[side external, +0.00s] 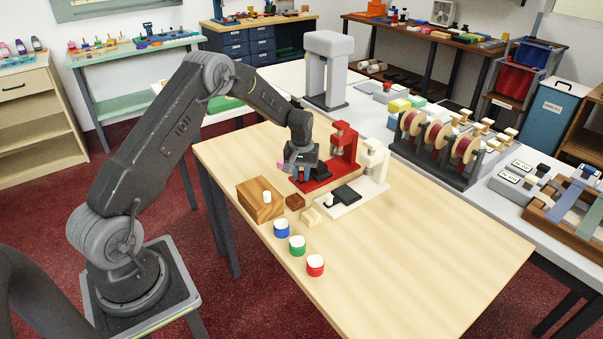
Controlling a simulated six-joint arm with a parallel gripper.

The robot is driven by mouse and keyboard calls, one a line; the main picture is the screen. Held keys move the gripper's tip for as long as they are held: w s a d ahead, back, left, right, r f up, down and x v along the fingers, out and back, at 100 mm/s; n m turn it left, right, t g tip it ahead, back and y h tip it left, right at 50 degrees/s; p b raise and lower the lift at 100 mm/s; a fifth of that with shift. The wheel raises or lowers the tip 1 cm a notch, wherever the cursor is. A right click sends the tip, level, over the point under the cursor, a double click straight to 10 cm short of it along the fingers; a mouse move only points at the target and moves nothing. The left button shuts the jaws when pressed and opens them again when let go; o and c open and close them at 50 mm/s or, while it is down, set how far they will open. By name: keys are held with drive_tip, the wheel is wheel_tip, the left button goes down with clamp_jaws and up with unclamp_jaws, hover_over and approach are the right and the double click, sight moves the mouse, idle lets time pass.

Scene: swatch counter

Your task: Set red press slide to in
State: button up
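The red press (344,146) stands on the table with a red base reaching toward the front left. A dark plate lies on that base, partly hidden by my gripper. A small red-brown block (295,202) sits just in front of the base; I cannot tell whether it is part of the slide. The slide's position is not clear. My gripper (293,167) points down over the front left part of the red base, left of the press column. A small pink patch shows at its fingers. I cannot tell whether the fingers are open, shut or touching the press.
A white press (371,158) with a black plate stands close on the right, a cream block (311,216) before it. A wooden block (261,200) and blue (281,228), green (297,245) and red (315,265) white-topped pots stand nearer. The table's right front is clear.

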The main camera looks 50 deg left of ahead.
sight(313, 174)
clamp_jaws()
drive_tip(key=shift+w, duration=2.15)
drive_tip(key=shift+o, duration=1.4)
unclamp_jaws()
drive_tip(key=shift+r, duration=0.15)
wheel_tip(313, 174, up, 14)
drive_tip(key=shift+f, duration=0.2)
drive_tip(key=shift+o, duration=0.2)
